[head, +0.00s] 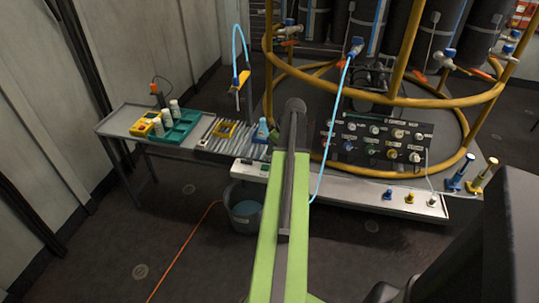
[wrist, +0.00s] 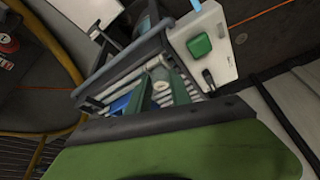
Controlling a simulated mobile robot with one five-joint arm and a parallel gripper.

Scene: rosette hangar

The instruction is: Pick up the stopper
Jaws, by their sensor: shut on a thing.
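My gripper (wrist: 160,84) shows in the wrist view as two green fingers over a slatted metal surface. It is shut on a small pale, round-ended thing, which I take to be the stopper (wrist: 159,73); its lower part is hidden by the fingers. I cannot tell whether it still touches the slats. In the head view my green arm reaches forward and hides the gripper and what it holds.
A white box with a green button (wrist: 199,46) lies close to the fingers. The grey side table (head: 120,121) carries a green tray (head: 182,128) with bottles. A bucket (head: 243,214) stands below. A brass ring frame (head: 430,101) and control panel (head: 378,140) stand right.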

